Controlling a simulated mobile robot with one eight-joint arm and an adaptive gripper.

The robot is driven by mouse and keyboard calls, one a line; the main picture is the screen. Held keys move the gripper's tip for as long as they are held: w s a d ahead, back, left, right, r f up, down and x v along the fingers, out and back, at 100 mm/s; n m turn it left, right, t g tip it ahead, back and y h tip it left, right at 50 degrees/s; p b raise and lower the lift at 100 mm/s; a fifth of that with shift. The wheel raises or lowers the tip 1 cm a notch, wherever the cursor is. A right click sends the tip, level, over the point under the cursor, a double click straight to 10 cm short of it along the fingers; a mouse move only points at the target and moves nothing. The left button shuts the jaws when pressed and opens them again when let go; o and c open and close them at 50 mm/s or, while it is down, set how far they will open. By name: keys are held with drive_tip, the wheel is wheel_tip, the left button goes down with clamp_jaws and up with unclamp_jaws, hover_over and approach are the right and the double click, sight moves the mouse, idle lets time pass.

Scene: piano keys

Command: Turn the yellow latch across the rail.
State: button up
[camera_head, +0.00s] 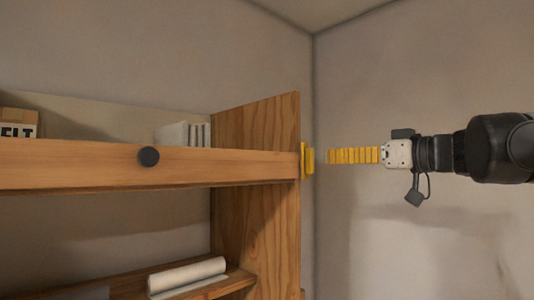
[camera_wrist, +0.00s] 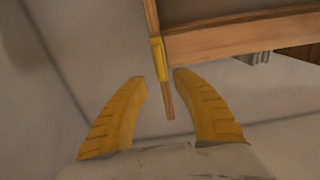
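The yellow latch (camera_head: 308,159) is a small upright piece at the right end of the wooden rail (camera_head: 220,168), by the shelf's side panel. The latch also shows in the wrist view (camera_wrist: 158,59), at the corner where the rail meets the panel edge. My gripper (camera_head: 330,157) has yellow ribbed fingers and points left toward the latch, a short gap to its right in the head view. In the wrist view its two fingers (camera_wrist: 158,77) are spread apart, with the panel edge and the latch seen between and just beyond the tips. Nothing is held.
A dark round knob (camera_head: 149,156) sits on the rail's front. Behind the rail are a box with lettering (camera_head: 18,123) and pale upright items (camera_head: 184,134). A white roll (camera_head: 187,275) lies on the lower shelf. A bare wall stands behind my gripper.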

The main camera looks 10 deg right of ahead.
sight(314, 158)
drive_tip(key=p+x, duration=0.1)
drive_tip(key=x, duration=0.7)
drive_tip(key=shift+w+a, duration=0.15)
clamp_jaws()
